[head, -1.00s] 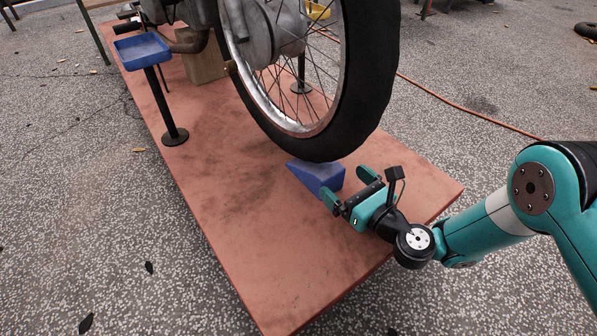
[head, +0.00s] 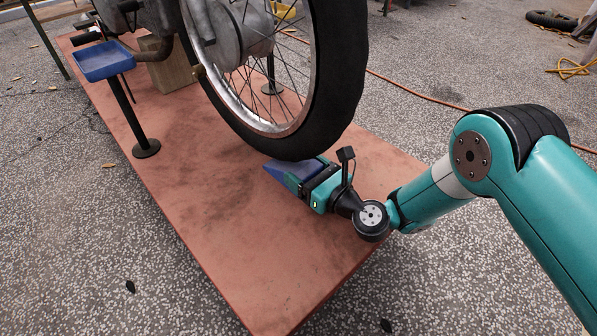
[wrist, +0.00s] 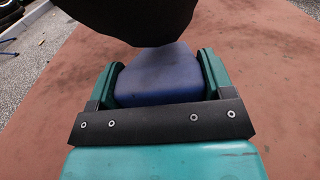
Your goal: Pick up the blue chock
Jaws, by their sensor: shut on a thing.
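The blue chock (head: 283,171) is a wedge on the reddish platform, just under the lower edge of the black tyre (head: 300,148). In the wrist view the chock (wrist: 160,74) sits between the two teal fingers, with the tyre (wrist: 142,22) close above it. My gripper (head: 297,181) is shut on the chock from its near right side. In the wrist view my gripper (wrist: 160,82) has a finger along each side of the chock. The near part of the chock is hidden by the gripper in the head view. I cannot tell whether chock and tyre touch.
The reddish platform (head: 220,240) is bare in front of the wheel. A blue tray on a black stand (head: 104,62) and a wooden block (head: 158,65) are at the left. An orange hose (head: 420,92) crosses the speckled floor behind.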

